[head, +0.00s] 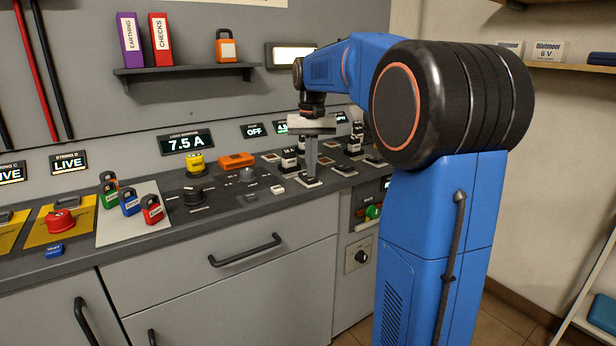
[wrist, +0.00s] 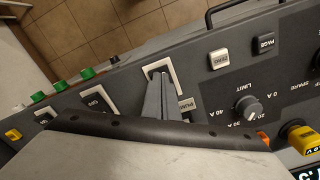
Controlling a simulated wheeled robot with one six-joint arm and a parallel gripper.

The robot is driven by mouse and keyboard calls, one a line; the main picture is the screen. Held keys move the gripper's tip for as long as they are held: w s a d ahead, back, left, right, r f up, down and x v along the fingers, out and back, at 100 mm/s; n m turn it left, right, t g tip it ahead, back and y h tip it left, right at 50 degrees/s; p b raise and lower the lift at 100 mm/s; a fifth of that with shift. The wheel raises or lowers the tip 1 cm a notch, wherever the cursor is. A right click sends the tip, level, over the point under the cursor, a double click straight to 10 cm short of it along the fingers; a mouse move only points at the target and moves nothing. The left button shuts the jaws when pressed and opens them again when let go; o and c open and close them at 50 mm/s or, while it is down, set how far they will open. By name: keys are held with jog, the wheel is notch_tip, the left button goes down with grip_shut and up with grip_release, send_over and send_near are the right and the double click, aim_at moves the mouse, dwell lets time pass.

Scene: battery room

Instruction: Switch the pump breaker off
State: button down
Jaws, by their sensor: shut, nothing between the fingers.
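The pump breaker is a dark rocker in a pale frame on the bench panel; it shows in the wrist view (wrist: 174,70), close to a small plate that appears to read PUMP. In the head view its pale frame (head: 309,183) sits below my gripper (head: 311,177). My gripper, also in the wrist view (wrist: 158,76), is shut and empty, pointing down with its fingertips at the rocker. The fingers cover much of the rocker, so its position and any contact are unclear. A wall display (head: 254,130) behind reads OFF; its small heading seems to say PUMP.
Several other switches crowd the panel. Coloured padlocks (head: 152,209) stand at left. A load display (head: 186,142) reads 7.5 A.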

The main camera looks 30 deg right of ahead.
notch_tip(320, 180, up, 7)
jog(key=shift+f, duration=0.2)
dwell(0.6)
dwell(0.5)
jog(key=s+a+f+n+t, duration=0.1)
jog(key=s+a+f, duration=0.4)
jog(key=s, duration=0.5)
jog(key=s+a+f+n+t, duration=0.2)
jog(key=s+a+f, duration=0.3)
jog(key=s+f, duration=0.5)
jog(key=s+a+f+n+t, duration=0.1)
jog(key=s+a+f, duration=0.4)
jog(key=s, duration=0.5)
notch_tip(320, 180, down, 2)
jog(key=shift+s+a+f+n+t, duration=0.15)
jog(key=shift+a+n+t, duration=0.25)
jog(key=shift+n, duration=0.4)
